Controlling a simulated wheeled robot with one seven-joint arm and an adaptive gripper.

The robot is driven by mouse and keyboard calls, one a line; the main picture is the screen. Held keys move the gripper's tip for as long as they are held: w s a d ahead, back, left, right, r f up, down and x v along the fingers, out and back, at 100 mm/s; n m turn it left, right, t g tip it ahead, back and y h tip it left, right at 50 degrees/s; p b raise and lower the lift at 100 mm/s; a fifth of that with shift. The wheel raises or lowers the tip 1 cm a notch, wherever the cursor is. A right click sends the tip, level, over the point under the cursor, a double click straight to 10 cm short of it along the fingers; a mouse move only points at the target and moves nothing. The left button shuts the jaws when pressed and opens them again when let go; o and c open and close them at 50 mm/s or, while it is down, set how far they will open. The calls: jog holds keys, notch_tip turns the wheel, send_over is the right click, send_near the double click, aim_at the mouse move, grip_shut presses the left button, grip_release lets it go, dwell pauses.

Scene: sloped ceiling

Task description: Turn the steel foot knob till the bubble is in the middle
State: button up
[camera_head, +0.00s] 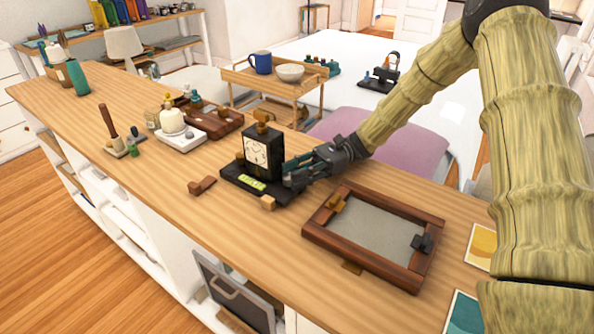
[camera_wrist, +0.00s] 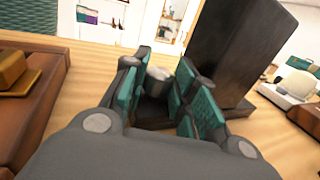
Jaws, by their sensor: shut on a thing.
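A black mantel clock (camera_head: 258,153) with a pale square dial stands upright on a dark base (camera_head: 240,185) on the wooden counter. A yellow-green bubble level (camera_head: 252,184) lies on the front of the base; its bubble is too small to make out. My gripper (camera_head: 294,174) is at the right end of the base. In the wrist view my gripper (camera_wrist: 165,92) has its teal-padded fingers shut around the steel foot knob (camera_wrist: 160,73), whose light grey top shows between them. The knob is hidden by the fingers in the head view. The dark clock body (camera_wrist: 215,50) rises just beyond.
A brown wooden frame (camera_head: 312,232) with a grey panel lies close to the right of my gripper. A small brown block (camera_head: 201,186) and a tan block (camera_head: 268,202) lie near the base. Bottles on a white tray (camera_head: 180,140) stand farther left.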

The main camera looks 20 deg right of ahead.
jog(key=shift+w+a+n+g+h+p, duration=0.15)
jog(key=shift+n+g+h+p, duration=0.3)
jog(key=shift+n+g, duration=0.65)
jog(key=shift+g, duration=0.4)
jog(key=o, duration=0.7)
jog(key=shift+o, duration=0.2)
jog(key=v, duration=1.1)
jog(key=shift+r, duration=0.1)
jog(key=shift+w+d, duration=0.3)
jog(key=shift+d, duration=0.25)
jog(key=shift+r, duration=0.15)
